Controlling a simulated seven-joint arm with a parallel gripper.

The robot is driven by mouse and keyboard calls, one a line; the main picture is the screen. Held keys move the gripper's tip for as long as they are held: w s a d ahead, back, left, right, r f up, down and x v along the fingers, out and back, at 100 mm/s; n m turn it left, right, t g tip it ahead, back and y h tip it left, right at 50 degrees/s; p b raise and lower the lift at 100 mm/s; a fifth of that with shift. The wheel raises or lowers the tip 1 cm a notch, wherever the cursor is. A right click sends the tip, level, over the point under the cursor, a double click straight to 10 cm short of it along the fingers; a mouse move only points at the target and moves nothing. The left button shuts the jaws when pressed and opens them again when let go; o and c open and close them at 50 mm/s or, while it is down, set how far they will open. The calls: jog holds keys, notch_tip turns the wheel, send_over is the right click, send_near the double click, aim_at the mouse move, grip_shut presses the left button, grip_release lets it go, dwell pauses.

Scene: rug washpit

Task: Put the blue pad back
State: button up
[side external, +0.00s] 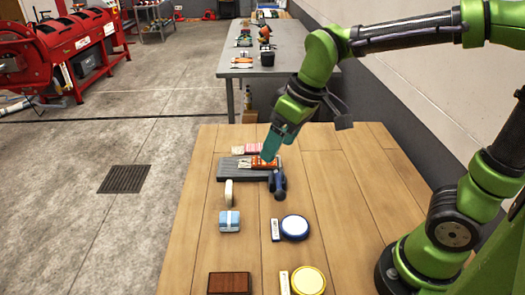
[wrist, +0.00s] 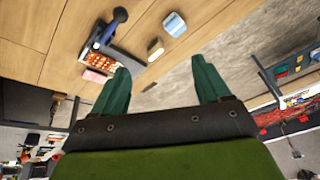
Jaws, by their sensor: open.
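A light blue block-shaped pad (side external: 229,221) with a pale band lies on the wooden table, left of a round blue-rimmed disc with a white top (side external: 294,227). I cannot tell for certain which one the task calls the blue pad. The light blue pad also shows near the top of the wrist view (wrist: 174,24); the disc does not show there. My gripper (side external: 268,155) is open, over the far part of the table near the grey board (side external: 232,172). Its two green fingers (wrist: 160,66) are apart with nothing between them. Both blue things are clear of it.
On or by the grey board are an orange patterned piece (side external: 264,162) and a pink piece (side external: 254,148). A dark blue-handled tool (side external: 278,183) and a cream block (side external: 228,192) lie nearer. A yellow-rimmed disc (side external: 308,280) and brown block (side external: 229,283) are at the front.

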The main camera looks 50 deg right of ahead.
jog(key=s+d+r+m+t, duration=0.1)
jog(key=s+d+m+t, duration=0.2)
jog(key=s+m, duration=0.3)
jog(key=shift+s+d+r+t, duration=0.15)
jog(key=shift+s+d+t, duration=0.25)
jog(key=shift+s, duration=1.15)
